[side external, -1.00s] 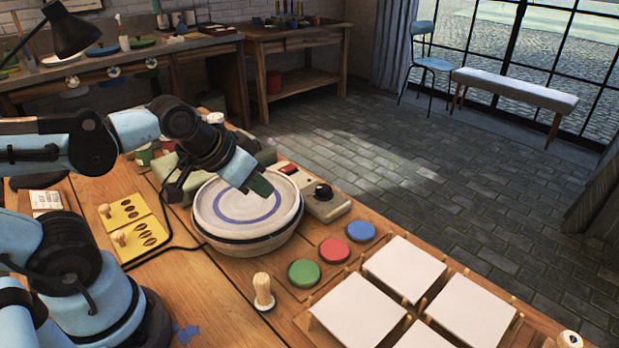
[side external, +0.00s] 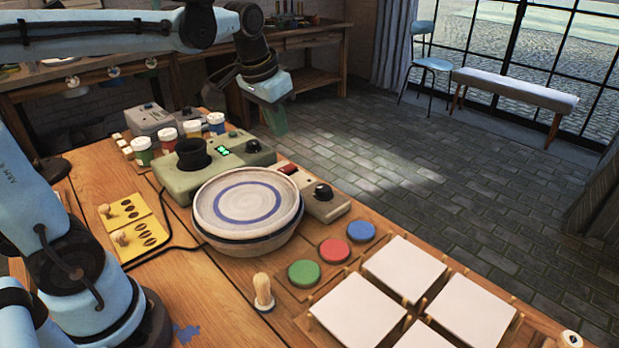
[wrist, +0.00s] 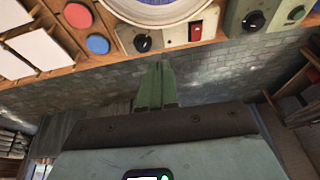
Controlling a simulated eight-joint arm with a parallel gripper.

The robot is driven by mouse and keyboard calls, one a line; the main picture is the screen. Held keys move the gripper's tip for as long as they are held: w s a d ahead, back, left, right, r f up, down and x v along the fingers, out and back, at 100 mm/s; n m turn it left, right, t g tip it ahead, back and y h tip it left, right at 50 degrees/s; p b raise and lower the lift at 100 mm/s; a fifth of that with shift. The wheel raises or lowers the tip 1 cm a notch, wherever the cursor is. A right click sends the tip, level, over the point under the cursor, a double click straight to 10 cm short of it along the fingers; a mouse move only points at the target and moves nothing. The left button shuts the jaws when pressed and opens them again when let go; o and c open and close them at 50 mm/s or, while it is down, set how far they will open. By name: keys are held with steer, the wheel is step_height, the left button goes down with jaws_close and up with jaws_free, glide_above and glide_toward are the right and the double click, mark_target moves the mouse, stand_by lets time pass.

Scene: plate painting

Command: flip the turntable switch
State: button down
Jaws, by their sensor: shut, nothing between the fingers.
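The turntable (side external: 235,246) carries a pale plate (side external: 250,200) with a blue painted ring. Its beige control box (side external: 318,207) stands just right of it, with a red rocker switch (side external: 289,169) and a black knob (side external: 322,191). In the wrist view the red switch (wrist: 195,32) and the knob (wrist: 142,43) lie beyond the fingertips, the switch to the upper right. My gripper (side external: 279,130) is shut and empty, with its green fingers together (wrist: 161,66). It hangs raised near the table's far edge, beyond the switch and apart from it. Which way the switch is set is unclear.
A green device (side external: 210,172) with a black cup-shaped holder and paint jars (side external: 142,150) stand behind the turntable. Green, red and blue round pads (side external: 333,251) and white tiles (side external: 404,268) lie in front and to the right. Open floor lies beyond the table edge.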

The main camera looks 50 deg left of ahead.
mark_target(282, 170)
steer(key=w+a+f+g, duration=0.1)
steer(key=w+a+g, duration=0.2)
steer(key=w+a, duration=0.4)
steer(key=shift+w+a+f+g+h, duration=0.25)
steer(key=shift+w+a+g+h, duration=0.05)
steer(key=shift+a, duration=0.85)
step_height(282, 170, down, 14)
steer(key=shift+f, duration=0.1)
